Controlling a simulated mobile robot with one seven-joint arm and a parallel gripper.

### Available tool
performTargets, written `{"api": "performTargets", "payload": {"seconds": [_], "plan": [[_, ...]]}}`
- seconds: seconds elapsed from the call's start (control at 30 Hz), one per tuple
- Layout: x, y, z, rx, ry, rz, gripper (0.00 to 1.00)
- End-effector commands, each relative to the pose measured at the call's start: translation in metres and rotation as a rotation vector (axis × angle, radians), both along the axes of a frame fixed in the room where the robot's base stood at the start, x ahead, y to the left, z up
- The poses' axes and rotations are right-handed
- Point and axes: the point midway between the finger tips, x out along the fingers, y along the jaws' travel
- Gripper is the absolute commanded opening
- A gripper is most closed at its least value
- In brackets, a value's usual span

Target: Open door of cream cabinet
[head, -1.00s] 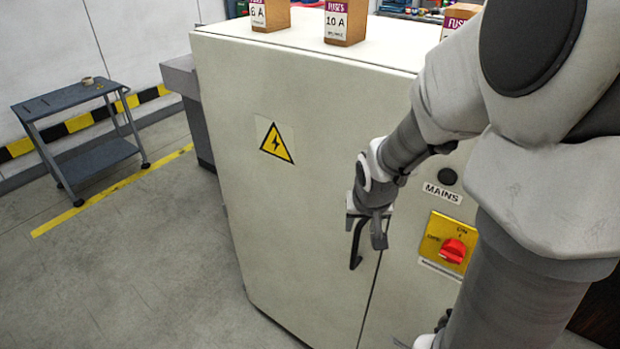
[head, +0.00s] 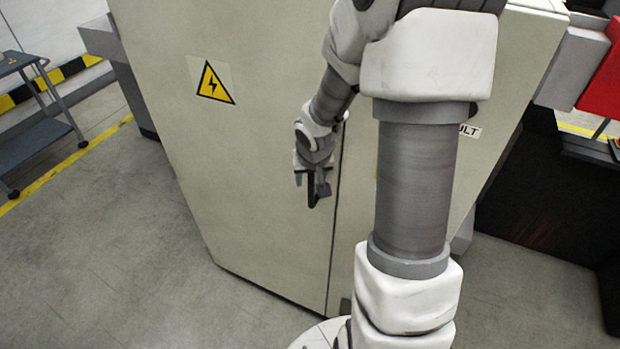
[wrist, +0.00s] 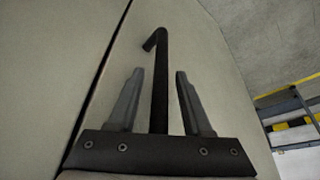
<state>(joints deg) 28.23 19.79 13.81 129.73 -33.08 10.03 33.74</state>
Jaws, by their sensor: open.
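The cream cabinet (head: 230,160) stands in front of me, its door (head: 250,190) bearing a yellow warning triangle. The door looks shut, with a thin dark seam along its right edge. My gripper (head: 312,188) is at the door's black handle, near that seam. In the wrist view the handle (wrist: 160,85) is a black bar with a bent end, lying between the two open fingers of my gripper (wrist: 160,72). Gaps show on both sides of the bar, so the fingers do not appear to touch it. In the head view my gripper largely hides the handle.
A grey cart (head: 38,115) stands at the far left beside a yellow floor line. Bare floor (head: 130,250) lies left and in front of the cabinet. A dark machine with a red part (head: 603,80) stands at the right.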

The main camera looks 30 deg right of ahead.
Motion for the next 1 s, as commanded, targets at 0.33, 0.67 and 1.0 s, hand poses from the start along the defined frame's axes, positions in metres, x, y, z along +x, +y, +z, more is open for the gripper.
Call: {"api": "performTargets", "payload": {"seconds": [0.33, 0.67, 1.0], "plan": [[-0.0002, 0.0, 0.0002, 0.0, 0.0, 0.0, 0.0], [-0.0003, 0.0, 0.0002, 0.0, 0.0, 0.0, 0.0], [-0.0004, -0.0001, 0.0003, 0.0, 0.0, 0.0, 0.0]]}}
